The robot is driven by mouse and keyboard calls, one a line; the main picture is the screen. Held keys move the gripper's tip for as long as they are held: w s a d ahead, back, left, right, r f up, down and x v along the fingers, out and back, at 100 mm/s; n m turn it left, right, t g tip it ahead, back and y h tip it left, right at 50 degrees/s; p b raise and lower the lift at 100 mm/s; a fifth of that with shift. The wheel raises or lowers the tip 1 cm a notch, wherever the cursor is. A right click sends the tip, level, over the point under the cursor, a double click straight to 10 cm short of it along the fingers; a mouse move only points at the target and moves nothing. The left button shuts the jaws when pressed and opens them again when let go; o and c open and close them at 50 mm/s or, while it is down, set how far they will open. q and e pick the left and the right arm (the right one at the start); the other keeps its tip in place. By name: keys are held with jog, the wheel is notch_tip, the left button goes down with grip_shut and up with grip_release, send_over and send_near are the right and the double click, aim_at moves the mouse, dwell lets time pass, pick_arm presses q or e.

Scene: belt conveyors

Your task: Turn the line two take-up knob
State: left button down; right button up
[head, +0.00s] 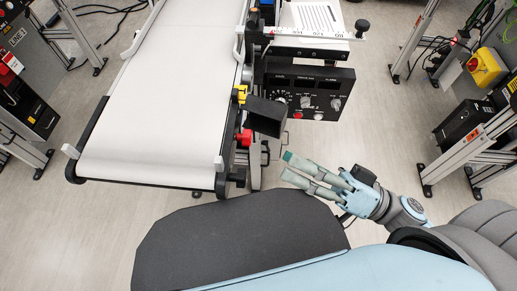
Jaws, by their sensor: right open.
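The line two conveyor has a white belt (165,90) running away from me, with a control panel (308,92) at its right marked with a 2. A red knob-like part (243,138) sits at the belt's right side near its front end. A small black part (238,178) sticks out at the front right corner. I cannot tell which of these is the take-up knob. My right gripper (287,166) is open and empty, its fingers pointing left, apart from and to the right of the conveyor's front corner. My left gripper is not in view.
A black box-like part (266,116) juts out between belt and panel. Another black knob (362,27) stands by the scale plate. A frame with a yellow-and-red switch (486,66) is at right. Line 1 equipment (18,80) is at left. Open floor (385,120) lies right of the panel.

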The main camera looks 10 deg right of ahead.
aim_at(243, 137)
jog(key=p+x, duration=0.3)
jog(key=x, duration=0.5)
jog(key=shift+w, duration=0.2)
jog(key=shift+d, duration=0.15)
jog(key=shift+c, duration=0.6)
grip_shut()
